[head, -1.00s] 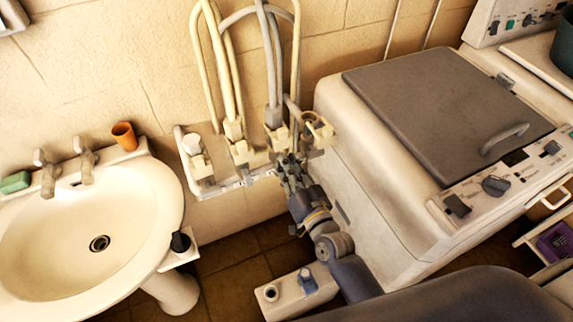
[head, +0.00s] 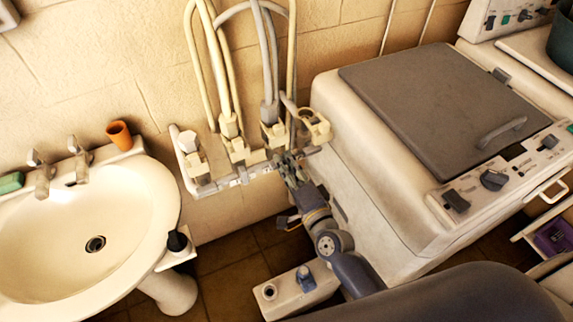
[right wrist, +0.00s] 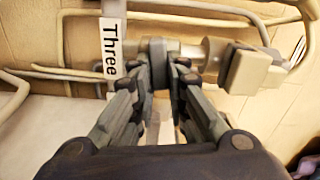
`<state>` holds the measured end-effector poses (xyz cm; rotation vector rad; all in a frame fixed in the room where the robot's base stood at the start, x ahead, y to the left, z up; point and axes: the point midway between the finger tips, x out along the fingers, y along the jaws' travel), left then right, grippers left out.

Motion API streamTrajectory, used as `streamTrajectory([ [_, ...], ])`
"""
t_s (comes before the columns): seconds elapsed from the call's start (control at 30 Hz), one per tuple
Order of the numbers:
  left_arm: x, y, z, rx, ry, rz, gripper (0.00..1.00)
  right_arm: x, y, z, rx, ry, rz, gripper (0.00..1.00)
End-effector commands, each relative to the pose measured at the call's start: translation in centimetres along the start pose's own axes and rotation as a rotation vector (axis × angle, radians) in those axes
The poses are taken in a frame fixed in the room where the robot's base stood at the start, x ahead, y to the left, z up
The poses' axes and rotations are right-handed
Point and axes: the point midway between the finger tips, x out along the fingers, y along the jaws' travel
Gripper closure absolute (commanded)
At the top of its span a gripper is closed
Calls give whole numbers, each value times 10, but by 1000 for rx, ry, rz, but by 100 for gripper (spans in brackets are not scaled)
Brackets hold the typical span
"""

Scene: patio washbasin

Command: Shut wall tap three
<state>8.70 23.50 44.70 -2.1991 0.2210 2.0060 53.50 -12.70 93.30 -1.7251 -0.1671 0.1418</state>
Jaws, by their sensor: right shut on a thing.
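A row of wall taps sits on a pale rail (head: 236,177) against the wall, with hoses rising from them. In the right wrist view a white label reading "Three" (right wrist: 112,48) stands just left of my fingertips. My right gripper (head: 287,160) is at the front of the rail, below the third tap from the left (head: 273,132). In the right wrist view my right gripper (right wrist: 164,82) is shut on the grey handle of wall tap three (right wrist: 158,56). The fingers hide part of the handle, so I cannot tell its exact angle. My left gripper is not in view.
A beige fitting (right wrist: 250,72) is close to the right of my fingers. A white washer (head: 350,150) with a grey lid stands right of the taps. A washbasin (head: 130,215) with an orange cup (head: 119,135) is at the left.

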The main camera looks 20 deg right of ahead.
Motion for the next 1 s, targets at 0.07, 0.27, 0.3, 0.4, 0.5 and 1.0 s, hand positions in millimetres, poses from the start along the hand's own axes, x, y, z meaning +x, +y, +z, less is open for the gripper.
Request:
streamTrajectory([
  [0.07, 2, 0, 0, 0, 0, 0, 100, 0, 1, -1, 45, 2, -2, 100],
  [0.27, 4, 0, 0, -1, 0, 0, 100, 0, 2, -1, 129, 2, -2, 100],
  [0.3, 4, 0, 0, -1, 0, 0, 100, 0, 2, -1, 141, 2, -2, 100],
  [0.4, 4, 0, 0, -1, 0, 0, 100, 0, 2, -1, 161, 2, -2, 100],
  [0.5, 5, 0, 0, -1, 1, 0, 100, 0, 2, -1, 172, 2, -2, 100],
  [1.0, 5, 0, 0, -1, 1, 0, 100, 0, 2, 0, 179, 1, -1, 66],
])
